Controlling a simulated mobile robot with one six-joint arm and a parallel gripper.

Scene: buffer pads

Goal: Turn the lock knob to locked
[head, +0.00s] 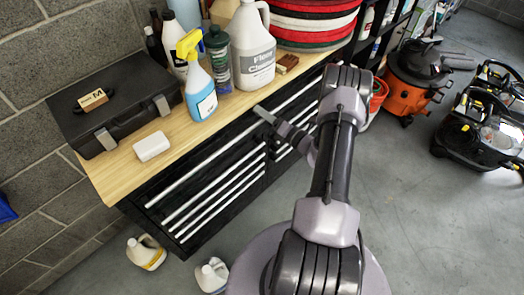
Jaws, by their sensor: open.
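The black tool cabinet (190,206) stands under a wooden worktop and has several long silver drawer handles. My gripper (264,118) is at the cabinet's front, near the upper drawers and just below the worktop edge. It is open, with nothing seen between its fingers. I cannot make out the lock knob; it may be too small or hidden behind my gripper and arm. So I cannot tell which way it is turned.
The wooden worktop (115,178) holds a black case (115,100), a white block (151,146), a blue spray bottle (199,92), a cleaner jug (251,50) and stacked pads (310,25). Jugs (146,252) stand on the floor. An orange vacuum (410,90) is at right.

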